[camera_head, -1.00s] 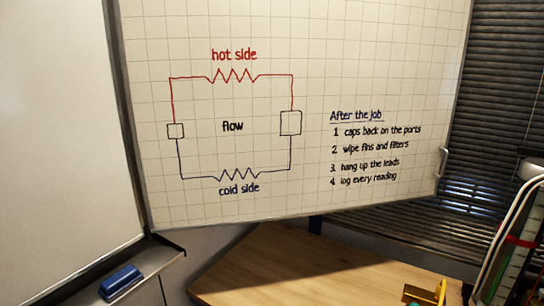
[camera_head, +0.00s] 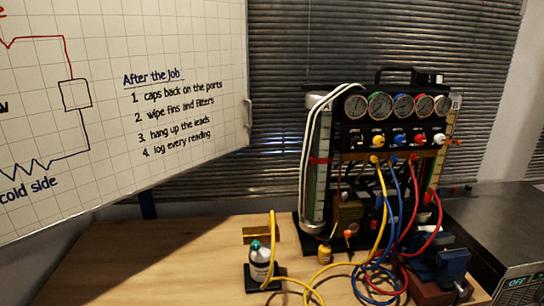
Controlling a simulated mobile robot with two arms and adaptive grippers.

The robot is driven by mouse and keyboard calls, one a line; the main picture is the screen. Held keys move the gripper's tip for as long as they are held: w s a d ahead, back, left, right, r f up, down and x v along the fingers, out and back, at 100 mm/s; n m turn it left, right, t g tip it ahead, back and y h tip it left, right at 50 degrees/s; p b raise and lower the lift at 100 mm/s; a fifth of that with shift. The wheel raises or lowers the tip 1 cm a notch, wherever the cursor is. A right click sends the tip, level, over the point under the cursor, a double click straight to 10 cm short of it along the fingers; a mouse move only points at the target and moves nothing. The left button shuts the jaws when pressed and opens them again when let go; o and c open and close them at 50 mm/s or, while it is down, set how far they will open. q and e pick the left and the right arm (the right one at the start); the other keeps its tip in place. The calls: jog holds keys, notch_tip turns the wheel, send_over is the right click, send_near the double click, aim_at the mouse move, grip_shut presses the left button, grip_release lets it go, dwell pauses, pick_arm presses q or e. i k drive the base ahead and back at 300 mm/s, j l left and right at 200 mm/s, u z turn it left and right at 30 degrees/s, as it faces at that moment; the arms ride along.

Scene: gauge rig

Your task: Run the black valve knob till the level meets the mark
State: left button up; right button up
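The gauge rig (camera_head: 385,125) stands on the bench at the right of the head view, with a row of several dial gauges. Below them is a row of knobs. The black valve knob (camera_head: 356,139) is the leftmost, under the first gauge. A tall sight tube (camera_head: 322,185) marked A stands at the rig's left side, with a red band (camera_head: 318,160) across it. Another column (camera_head: 448,140) marked B stands at the right side. I cannot make out the liquid level in either. Neither of my grippers is in view.
Yellow, blue and red hoses (camera_head: 372,270) hang from the rig and coil on the wooden bench (camera_head: 150,265). A small bottle (camera_head: 260,262) stands at the front. A metal appliance (camera_head: 500,225) is at the right. The bench's left part is clear.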

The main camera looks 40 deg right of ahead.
aim_at(356, 142)
jog(key=z, duration=1.9)
